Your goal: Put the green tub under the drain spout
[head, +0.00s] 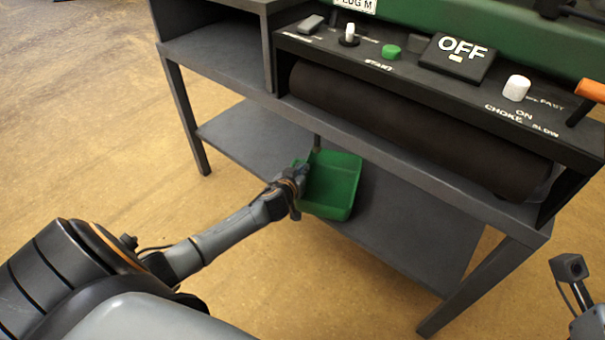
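The green tub (333,182) is at the grey stand's lower shelf, near its front edge. I cannot tell whether it rests on the shelf or is held just above it. My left gripper (297,186) is at the tub's left side, at its rim. The fingers are small and dark here, and I cannot tell whether they are closed on the rim. A thin dark spout-like piece (316,143) comes down just above the tub's back left edge. My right gripper is not clearly seen; only part of my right arm shows at the lower right.
The lower shelf (400,230) is bare right of the tub. Above it is a dark roller (400,125) and a control panel with an OFF switch (458,58), a green button (391,51) and knobs. The stand's legs (187,120) flank the shelf. Open floor lies left.

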